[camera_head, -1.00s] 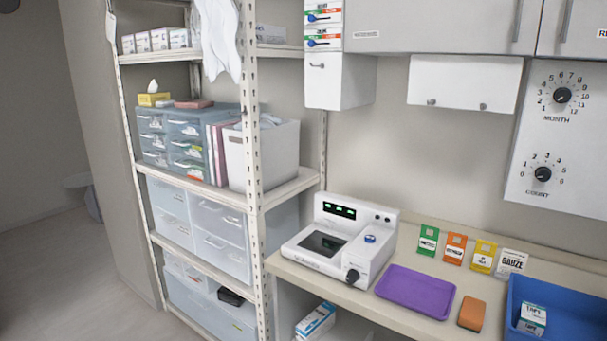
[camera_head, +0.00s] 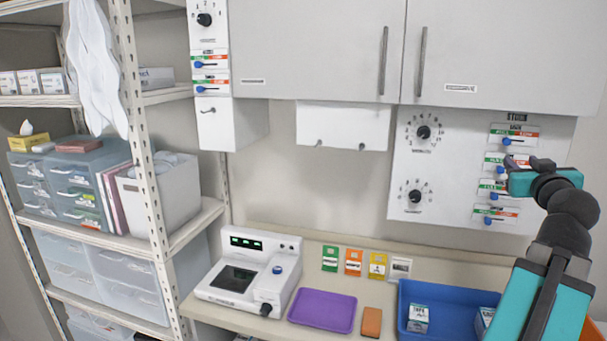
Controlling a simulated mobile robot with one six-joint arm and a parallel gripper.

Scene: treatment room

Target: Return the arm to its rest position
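My arm, teal and dark grey, comes up from the lower right of the head view. My gripper (camera_head: 520,168) is at its upper end, in front of the white wall panel (camera_head: 408,165) with dials and sliders. From this view its fingers look small and dark, and I cannot tell whether they are open or shut. I see no object held. The gripper covers part of the slider rows on the panel; whether it touches them is not clear.
The counter below holds a white device (camera_head: 248,272), a purple tray (camera_head: 322,311), an orange block (camera_head: 371,322), several coloured cards and a blue bin (camera_head: 402,305) with boxes. A shelf rack (camera_head: 148,150) stands left. Wall cabinets (camera_head: 315,50) hang above.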

